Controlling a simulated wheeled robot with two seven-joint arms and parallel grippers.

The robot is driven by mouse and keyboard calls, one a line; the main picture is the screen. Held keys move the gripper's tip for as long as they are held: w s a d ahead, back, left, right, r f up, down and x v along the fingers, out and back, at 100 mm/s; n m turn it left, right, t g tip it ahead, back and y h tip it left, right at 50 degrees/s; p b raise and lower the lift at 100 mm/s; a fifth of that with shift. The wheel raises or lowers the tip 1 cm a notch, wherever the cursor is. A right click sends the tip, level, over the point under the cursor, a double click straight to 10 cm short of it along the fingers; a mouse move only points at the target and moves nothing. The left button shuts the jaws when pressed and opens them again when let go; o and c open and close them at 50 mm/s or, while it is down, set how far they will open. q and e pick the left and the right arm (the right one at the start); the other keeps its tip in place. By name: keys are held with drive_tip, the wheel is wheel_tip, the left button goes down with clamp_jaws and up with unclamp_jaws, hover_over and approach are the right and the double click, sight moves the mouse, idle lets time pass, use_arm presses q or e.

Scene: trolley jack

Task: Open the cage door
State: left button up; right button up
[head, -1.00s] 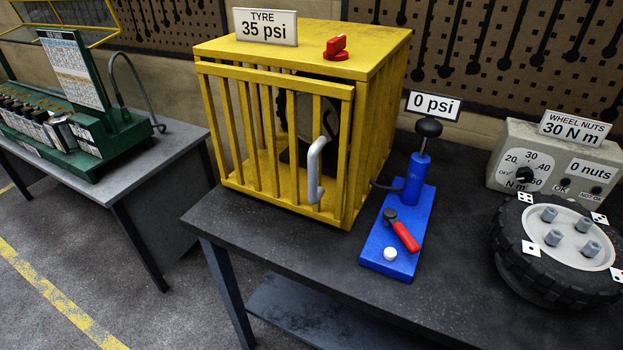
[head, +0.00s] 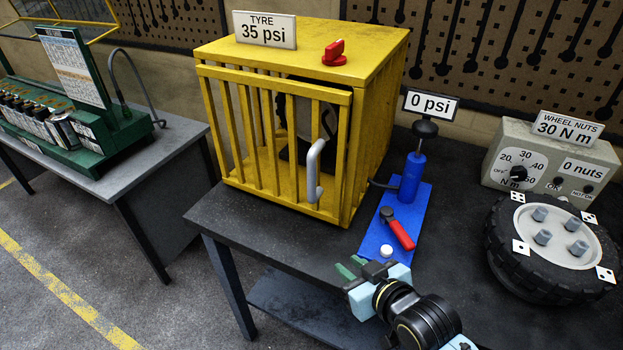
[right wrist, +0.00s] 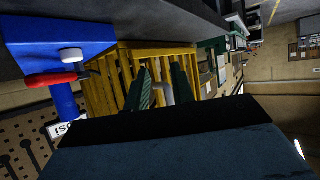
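The yellow barred cage (head: 375,110) stands on the dark bench. Its barred door (head: 240,135) is across the front, and a grey upright handle (head: 314,170) is at the door's right side. I cannot tell whether the door is fully closed. My right gripper (head: 351,267) is at the bench's front edge, below and in front of the handle, apart from it. Its green fingers are apart and empty. In the right wrist view, the handle (right wrist: 168,92) shows beyond and between the fingers (right wrist: 163,90). My left gripper is not in view.
A blue pump base (head: 375,235) with a red lever (head: 401,232) and white button lies right of the cage, close to my right gripper. A tyre (head: 505,255) and torque box (head: 505,150) are farther right. The bench left of my right gripper is clear.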

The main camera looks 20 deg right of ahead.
sight(314, 183)
drive_tip(key=w+r+t+y, duration=0.1)
drive_tip(key=w+r+t, duration=0.35)
drive_tip(key=r, duration=0.55)
drive_tip(key=shift+t, duration=0.35)
drive_tip(key=w+a, duration=0.1)
drive_tip(key=w, duration=0.7)
drive_tip(key=w+a+p, duration=0.1)
drive_tip(key=w, duration=0.3)
drive_tip(key=shift+w+a+f, duration=0.15)
drive_tip(key=shift+a+f, duration=0.05)
drive_tip(key=shift+a, duration=0.1)
drive_tip(key=shift+c, duration=0.4)
clamp_jaws()
